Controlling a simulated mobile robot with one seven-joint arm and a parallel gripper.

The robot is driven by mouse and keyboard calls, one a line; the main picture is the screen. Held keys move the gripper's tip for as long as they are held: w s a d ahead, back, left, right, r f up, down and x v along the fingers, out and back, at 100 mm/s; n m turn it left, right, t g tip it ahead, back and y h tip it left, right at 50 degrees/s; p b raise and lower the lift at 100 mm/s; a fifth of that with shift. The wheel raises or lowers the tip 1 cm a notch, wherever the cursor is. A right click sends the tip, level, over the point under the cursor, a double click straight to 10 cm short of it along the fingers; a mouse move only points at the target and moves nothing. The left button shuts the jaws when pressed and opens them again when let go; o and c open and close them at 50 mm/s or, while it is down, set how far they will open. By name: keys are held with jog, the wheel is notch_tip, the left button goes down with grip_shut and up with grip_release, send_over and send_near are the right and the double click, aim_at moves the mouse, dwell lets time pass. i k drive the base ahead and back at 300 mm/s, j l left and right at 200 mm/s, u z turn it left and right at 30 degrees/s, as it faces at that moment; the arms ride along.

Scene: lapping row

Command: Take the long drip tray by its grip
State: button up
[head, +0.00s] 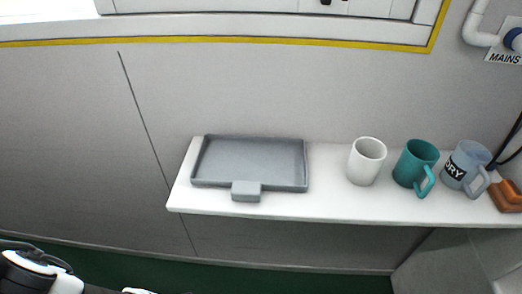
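The long drip tray (250,186) is a shallow grey rectangular tray lying flat on the left part of a white shelf. Its grip (245,191), a small grey block, sticks out from the middle of its front side, close to the shelf's front edge. The tray looks empty. My gripper is not visible; only black and white parts that look like my own arm show at the bottom left, well below and apart from the tray.
The white shelf (330,207) also bears a white mug (366,163), a teal mug (413,168), a grey-blue lettered mug (463,169) and an orange-brown block (507,196) at right. A bare gap separates tray and white mug. The wall stands behind.

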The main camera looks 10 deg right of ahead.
aim_at(247, 165)
jog(key=i+l, duration=0.15)
jog(key=l, duration=0.15)
jog(key=k+l, duration=0.2)
jog(key=l, duration=0.2)
jog(key=k+l+u, duration=0.1)
jog(key=l, duration=0.3)
jog(key=k+l, duration=0.3)
jog(key=l+u, duration=0.05)
jog(key=l, duration=0.05)
